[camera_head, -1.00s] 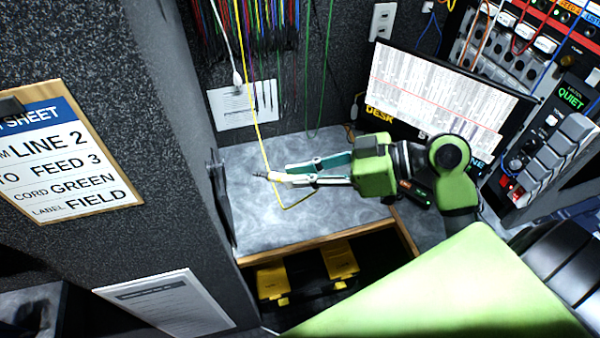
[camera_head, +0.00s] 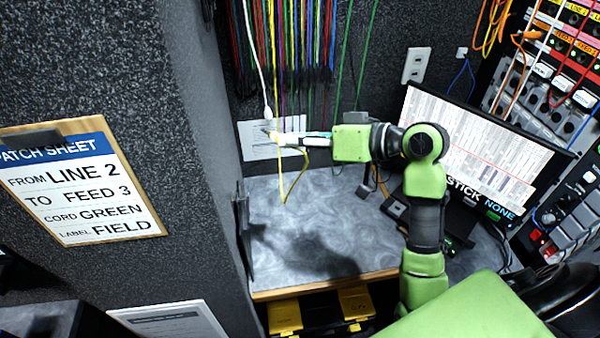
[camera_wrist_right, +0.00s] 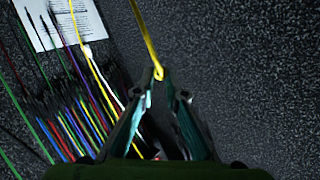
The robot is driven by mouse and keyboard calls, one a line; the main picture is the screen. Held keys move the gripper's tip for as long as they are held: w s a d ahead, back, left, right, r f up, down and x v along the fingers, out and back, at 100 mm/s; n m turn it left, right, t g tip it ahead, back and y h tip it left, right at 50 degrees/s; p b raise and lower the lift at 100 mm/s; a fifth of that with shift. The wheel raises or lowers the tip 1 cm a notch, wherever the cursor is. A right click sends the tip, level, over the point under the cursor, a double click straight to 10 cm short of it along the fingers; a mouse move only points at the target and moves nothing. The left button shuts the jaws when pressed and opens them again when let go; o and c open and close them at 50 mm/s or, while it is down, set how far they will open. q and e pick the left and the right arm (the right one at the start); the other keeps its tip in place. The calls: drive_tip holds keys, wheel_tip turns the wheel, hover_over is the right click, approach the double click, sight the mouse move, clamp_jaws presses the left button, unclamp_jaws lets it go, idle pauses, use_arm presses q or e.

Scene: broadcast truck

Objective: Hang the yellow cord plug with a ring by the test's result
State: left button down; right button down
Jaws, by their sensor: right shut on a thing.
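My right gripper (camera_head: 287,139) is shut on the pale yellow plug (camera_head: 291,138) of the yellow cord (camera_head: 292,187). It holds the plug above the desk, in front of the paper on the back wall. The cord hangs below the plug in a loop, and a yellow strand also rises past it among the hanging cords. In the right wrist view the yellow cord (camera_wrist_right: 145,32) runs to my fingertips (camera_wrist_right: 167,82); the plug is hard to make out there. I cannot make out a ring. The monitor (camera_head: 485,150) shows pale text and the large words "STICK" and "NONE". My left gripper is out of view.
Several coloured cords (camera_head: 310,40) hang on the back wall. A white cord ends near the wall paper (camera_head: 258,150). The grey desk (camera_head: 330,215) is mostly clear. A patch sheet clipboard (camera_head: 80,190) is on the left wall; the patch panel (camera_head: 565,60) stands at right.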

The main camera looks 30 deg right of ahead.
drive_tip(key=w+r+m+t+h+p, duration=0.1)
drive_tip(key=w+r+m+t+h, duration=0.15)
drive_tip(key=w+r+m, duration=0.7)
drive_tip(key=w+r+m+t+h+p, duration=0.1)
drive_tip(key=w+r+m+t+h, duration=0.15)
drive_tip(key=w+r+m, duration=0.65)
wheel_tip(320, 180, up, 15)
drive_tip(key=s+a+m+t+h, duration=0.1)
drive_tip(key=t, duration=0.1)
drive_tip(key=shift+s+f, duration=0.15)
drive_tip(key=shift+s, duration=0.1)
drive_tip(key=shift+w, duration=0.1)
drive_tip(key=w+d+f, duration=0.2)
drive_tip(key=w+f, duration=0.1)
drive_tip(key=w, duration=0.4)
drive_tip(key=shift+b, duration=0.35)
drive_tip(key=shift+w, duration=0.1)
drive_tip(key=shift+f+p, duration=0.1)
drive_tip(key=shift+p, duration=0.35)
